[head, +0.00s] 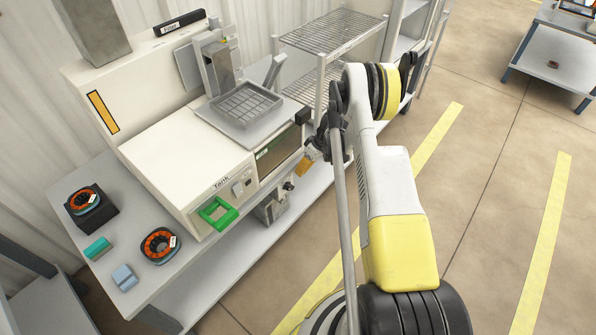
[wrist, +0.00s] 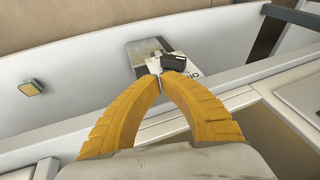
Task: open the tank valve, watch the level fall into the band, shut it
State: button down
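The white tank cabinet (head: 190,165) stands on the bench, with "Tank" lettered on its front. A dark level window (head: 277,150) is set in its right front; the liquid level is too small to read. A small black handle (head: 288,186), apparently the valve, sits below the window above a grey metal box (head: 270,209). In the wrist view the black handle (wrist: 173,62) lies just beyond my fingertips, beside a white label and the metal box (wrist: 147,50). My gripper (wrist: 159,77) has its yellow fingers brought together at the tips, with nothing visible between them. The head view shows my gripper (head: 302,168) right of the handle.
A green frame (head: 217,212) projects from the cabinet front. Two orange-wound rings (head: 160,245) (head: 84,201), a teal block (head: 97,248) and a pale blue block (head: 125,277) are on the bench at left. A wire rack (head: 330,35) stands behind my arm. Open floor lies to the right.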

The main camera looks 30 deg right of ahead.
aim_at(289, 187)
jog(key=b+x, duration=0.2)
jog(key=x, duration=0.4)
jog(key=shift+a+f, duration=0.25)
jog(key=shift+f, duration=0.25)
dwell(0.6)
jog(key=shift+f, duration=0.7)
dwell(0.6)
